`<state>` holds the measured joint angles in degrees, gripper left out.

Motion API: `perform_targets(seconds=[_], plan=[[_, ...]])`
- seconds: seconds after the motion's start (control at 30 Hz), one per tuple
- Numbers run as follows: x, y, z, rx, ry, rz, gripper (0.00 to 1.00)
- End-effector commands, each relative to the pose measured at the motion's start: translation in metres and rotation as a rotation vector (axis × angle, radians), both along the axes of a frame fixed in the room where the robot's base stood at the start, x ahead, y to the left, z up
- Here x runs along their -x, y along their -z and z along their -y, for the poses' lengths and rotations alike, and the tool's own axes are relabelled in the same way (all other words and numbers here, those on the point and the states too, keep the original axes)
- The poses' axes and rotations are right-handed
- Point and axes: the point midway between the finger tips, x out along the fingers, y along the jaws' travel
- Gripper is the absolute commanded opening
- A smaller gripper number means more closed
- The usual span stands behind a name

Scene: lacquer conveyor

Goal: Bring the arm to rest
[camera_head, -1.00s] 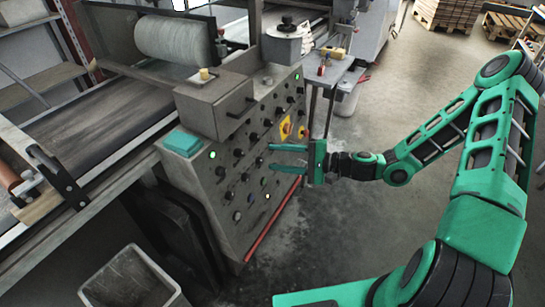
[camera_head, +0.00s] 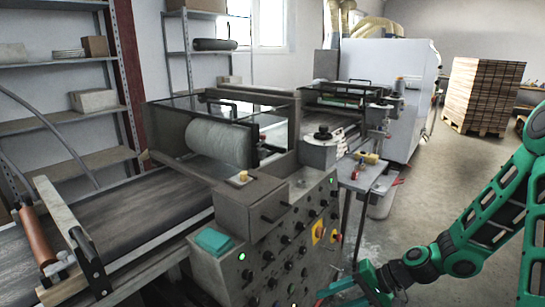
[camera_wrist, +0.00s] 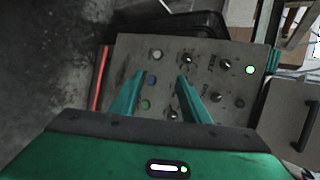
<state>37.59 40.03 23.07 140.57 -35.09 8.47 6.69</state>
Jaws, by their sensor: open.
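My gripper (camera_head: 350,292) is at the bottom of the head view, in front of the lower part of the grey control panel (camera_head: 262,282). In the wrist view its two green fingers (camera_wrist: 158,98) are spread apart with nothing between them. The panel face (camera_wrist: 135,52) with its knobs and lit buttons lies beyond the fingertips. I cannot tell how far the fingertips are from the panel. My arm reaches in from the right side of the head view, bent at the elbow.
A roller machine with a conveyor belt (camera_head: 120,222) fills the left. A small side table (camera_head: 370,178) holds tools. A pallet stack (camera_head: 482,95) stands at the back right. Floor between is clear.

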Motion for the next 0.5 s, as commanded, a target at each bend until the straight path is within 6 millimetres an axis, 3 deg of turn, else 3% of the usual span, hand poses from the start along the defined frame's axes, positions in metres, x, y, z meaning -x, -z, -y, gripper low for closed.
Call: perform_targets(seconds=[0.27, 0.5], plan=[[0.034, -0.014, 0.069, 0.306, -0.107, -0.029, 0.42], [0.064, -0.049, 0.129, 0.530, -0.131, -0.071, 0.42]])
